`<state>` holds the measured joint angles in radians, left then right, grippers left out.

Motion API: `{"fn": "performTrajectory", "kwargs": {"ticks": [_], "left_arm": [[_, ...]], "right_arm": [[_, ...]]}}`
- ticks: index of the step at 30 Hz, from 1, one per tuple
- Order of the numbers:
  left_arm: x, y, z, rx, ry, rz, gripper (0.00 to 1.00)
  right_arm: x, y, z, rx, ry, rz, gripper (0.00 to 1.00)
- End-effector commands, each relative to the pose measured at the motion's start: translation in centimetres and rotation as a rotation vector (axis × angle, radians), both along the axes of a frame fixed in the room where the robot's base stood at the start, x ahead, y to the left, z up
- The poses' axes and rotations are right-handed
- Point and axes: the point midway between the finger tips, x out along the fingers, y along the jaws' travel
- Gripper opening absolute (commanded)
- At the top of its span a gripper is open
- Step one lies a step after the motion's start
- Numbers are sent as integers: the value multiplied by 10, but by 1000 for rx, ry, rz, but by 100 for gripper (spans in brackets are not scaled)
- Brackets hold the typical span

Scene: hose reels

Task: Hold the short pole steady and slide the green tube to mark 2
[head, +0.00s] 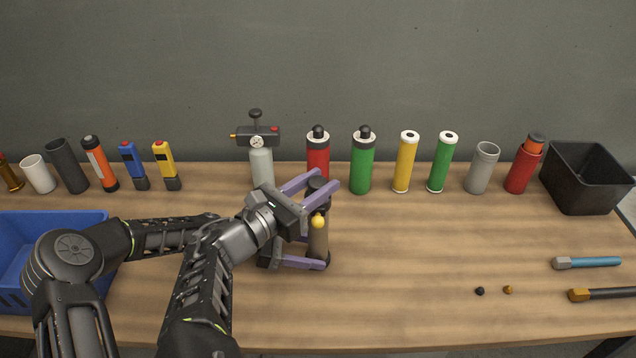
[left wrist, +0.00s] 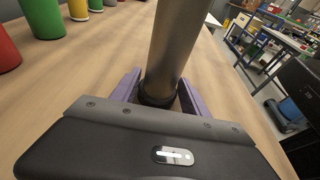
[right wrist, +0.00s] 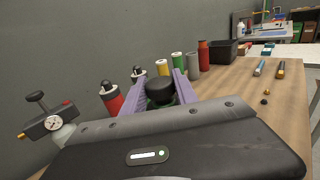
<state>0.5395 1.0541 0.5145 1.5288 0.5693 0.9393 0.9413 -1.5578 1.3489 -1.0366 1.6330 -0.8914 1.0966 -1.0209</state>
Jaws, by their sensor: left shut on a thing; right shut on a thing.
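The short pole (head: 318,240) stands about upright on the table, brownish grey with a dark top and dark foot; a yellow ball (head: 318,221) shows at its front. My left gripper (head: 320,263) is shut on it near the foot; the left wrist view shows the metallic pole (left wrist: 174,45) between purple fingers. My right gripper (head: 325,184) is shut around the upper part, just under the black top (right wrist: 160,89). Green shows beside that top in the right wrist view; I cannot tell whether it is the green tube or a cylinder behind. No numbered mark is legible.
A green capped cylinder (head: 361,168) and a white-ended green one (head: 439,165) stand in the back row with other cylinders and a gauge pump (head: 261,160). A blue crate (head: 55,222) is left, a black bin (head: 585,180) right.

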Motion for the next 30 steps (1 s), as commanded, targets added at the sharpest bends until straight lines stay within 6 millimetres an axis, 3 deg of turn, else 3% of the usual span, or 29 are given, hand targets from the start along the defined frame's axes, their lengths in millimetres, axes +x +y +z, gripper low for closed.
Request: {"fn": "performTrajectory", "kwargs": {"ticks": [20,30], "left_arm": [[0,0,0,0,0,0,30],[0,0,0,0,0,0,30]], "right_arm": [[0,1,4,2,-1,1,0],[0,1,68,6,-1,2,0]]}}
